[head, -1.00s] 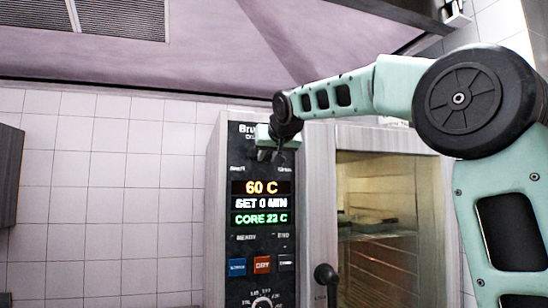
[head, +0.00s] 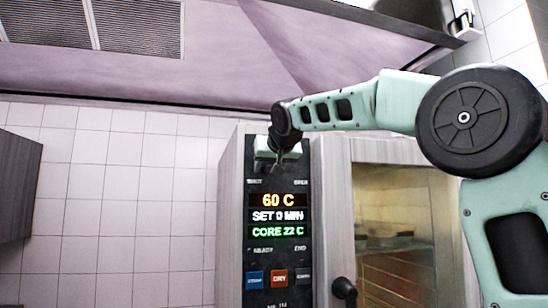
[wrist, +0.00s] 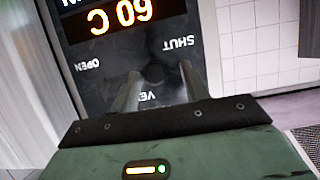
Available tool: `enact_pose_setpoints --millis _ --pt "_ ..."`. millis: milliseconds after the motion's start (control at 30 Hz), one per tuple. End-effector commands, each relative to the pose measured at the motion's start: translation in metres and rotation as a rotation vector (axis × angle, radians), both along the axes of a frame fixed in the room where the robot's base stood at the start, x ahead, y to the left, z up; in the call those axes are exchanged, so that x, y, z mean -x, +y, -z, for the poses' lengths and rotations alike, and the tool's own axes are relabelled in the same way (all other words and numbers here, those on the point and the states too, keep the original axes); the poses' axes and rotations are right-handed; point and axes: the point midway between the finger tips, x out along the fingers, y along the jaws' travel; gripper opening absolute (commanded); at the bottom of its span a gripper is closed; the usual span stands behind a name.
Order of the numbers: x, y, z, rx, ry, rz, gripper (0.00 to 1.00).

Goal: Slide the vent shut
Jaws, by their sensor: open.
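The oven control panel (head: 258,225) carries the vent control near its top, with SHUT on the left and OPEN on the right in the head view. The wrist view shows the panel upside down, with OPEN (wrist: 88,62) at left and SHUT (wrist: 178,43) at right. A dark round knob (wrist: 153,73) sits between the labels, just above the partly hidden VENT lettering. My gripper (wrist: 160,78) is open, its fingers on either side of the knob in that view; I cannot tell whether they touch it. In the head view my gripper (head: 282,163) covers the knob.
The oven's glass door (head: 395,230) is right of the panel, with a dark handle (head: 344,290) at its lower left. Buttons (head: 279,276) sit below the lit displays. A sloping hood (head: 230,70) hangs above. A dark cabinet (head: 18,190) is at far left. The tiled wall between is clear.

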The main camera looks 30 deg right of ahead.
Motion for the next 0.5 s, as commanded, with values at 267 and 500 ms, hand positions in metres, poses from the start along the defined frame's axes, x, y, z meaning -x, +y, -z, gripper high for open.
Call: enact_pose_setpoints --millis 267,500 --pt "0.041 0.011 -0.015 0.001 -0.006 0.0 0.46" --pt "0.092 0.027 -0.038 0.001 -0.006 -0.002 0.46"
